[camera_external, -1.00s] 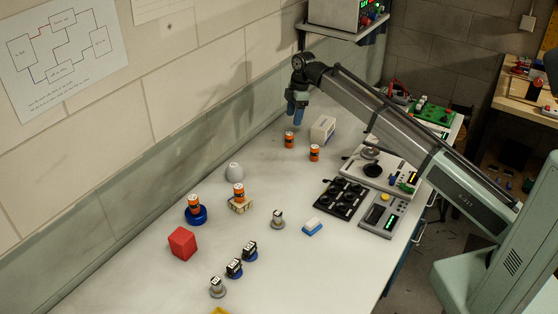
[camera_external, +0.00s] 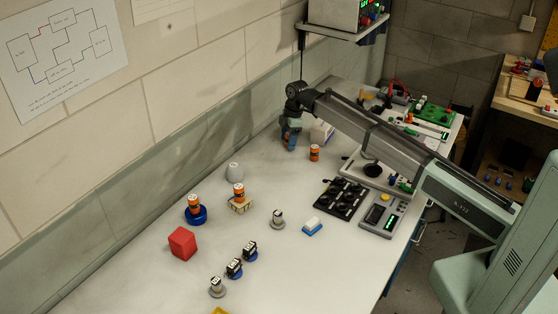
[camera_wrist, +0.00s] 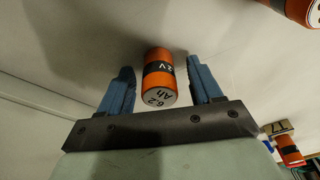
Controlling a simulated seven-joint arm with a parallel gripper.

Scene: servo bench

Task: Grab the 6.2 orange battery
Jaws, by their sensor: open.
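The orange battery marked 6.2 (camera_wrist: 158,80) has a dark band and a pale end. In the wrist view it lies between the two blue fingers of my gripper (camera_wrist: 163,85), with a gap on each side. My gripper is open. In the external view my gripper (camera_external: 290,138) is low over the far part of the bench, and its fingers mostly hide this battery. Another orange battery (camera_external: 314,153) stands upright just to the right. It may be the one at the top right of the wrist view (camera_wrist: 292,8).
A white box (camera_external: 321,131) stands close behind my gripper. Two more orange batteries sit nearer, one on a blue base (camera_external: 195,214) and one on a small wooden piece (camera_external: 239,204). A red block (camera_external: 182,243) is at front left. The wall borders the bench's left side.

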